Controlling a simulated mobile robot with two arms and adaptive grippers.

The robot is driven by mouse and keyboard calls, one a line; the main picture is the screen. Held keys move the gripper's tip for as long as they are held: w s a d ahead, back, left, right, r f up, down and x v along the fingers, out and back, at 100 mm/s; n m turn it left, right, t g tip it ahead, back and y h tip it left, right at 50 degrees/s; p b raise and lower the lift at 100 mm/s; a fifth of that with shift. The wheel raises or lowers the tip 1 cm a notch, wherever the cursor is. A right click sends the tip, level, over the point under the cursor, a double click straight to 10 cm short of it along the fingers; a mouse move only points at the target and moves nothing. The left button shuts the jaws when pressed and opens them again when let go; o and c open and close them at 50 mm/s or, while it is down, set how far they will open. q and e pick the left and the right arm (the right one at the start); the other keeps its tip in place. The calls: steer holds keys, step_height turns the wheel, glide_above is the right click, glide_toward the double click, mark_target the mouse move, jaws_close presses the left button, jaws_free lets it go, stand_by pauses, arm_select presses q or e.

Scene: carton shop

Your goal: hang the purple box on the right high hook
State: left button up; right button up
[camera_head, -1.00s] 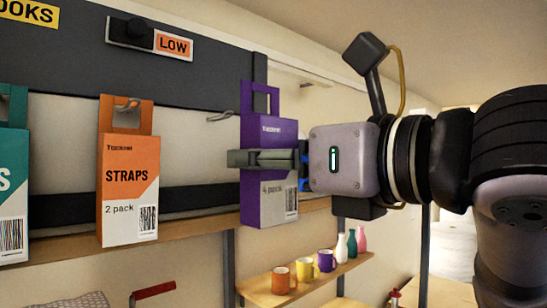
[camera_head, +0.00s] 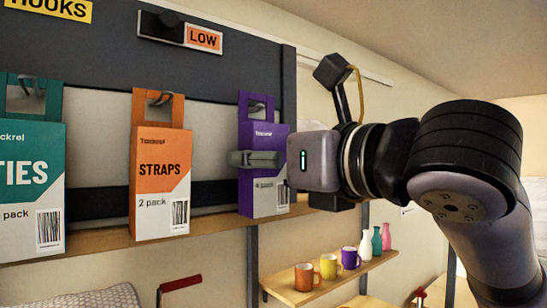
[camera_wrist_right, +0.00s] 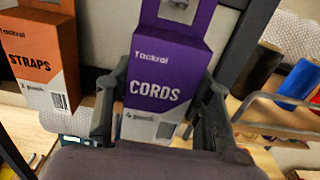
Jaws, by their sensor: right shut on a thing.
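The purple box (camera_head: 256,192) is upright at the right end of the row, with its tab at the top. A grey hook (camera_head: 257,106) shows within the tab's opening; I cannot tell how far it reaches through. My right gripper (camera_head: 254,159) comes from the right and is shut on the box at mid-height. In the right wrist view the purple box (camera_wrist_right: 160,80), marked CORDS, sits between the two fingers of my right gripper (camera_wrist_right: 160,97). The top of its tab is cut off there. My left gripper is not in view.
An orange STRAPS box (camera_head: 161,150) and a teal TIES box (camera_head: 30,165) hang to the left on hooks. A dark panel with a LOW switch (camera_head: 182,30) is above. A lower shelf (camera_head: 325,280) holds mugs and small bottles.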

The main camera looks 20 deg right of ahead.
steer(key=shift+w+a, duration=0.2)
steer(key=shift+w, duration=0.25)
steer(key=shift+w+a+f, duration=0.15)
steer(key=shift+w+f, duration=0.25)
steer(key=shift+w, duration=0.2)
steer(key=shift+f, duration=0.1)
steer(key=o, duration=0.8)
steer(key=shift+a, duration=0.1)
steer(key=o, duration=0.5)
steer(key=shift+a, duration=0.3)
steer(key=shift+d, duration=0.15)
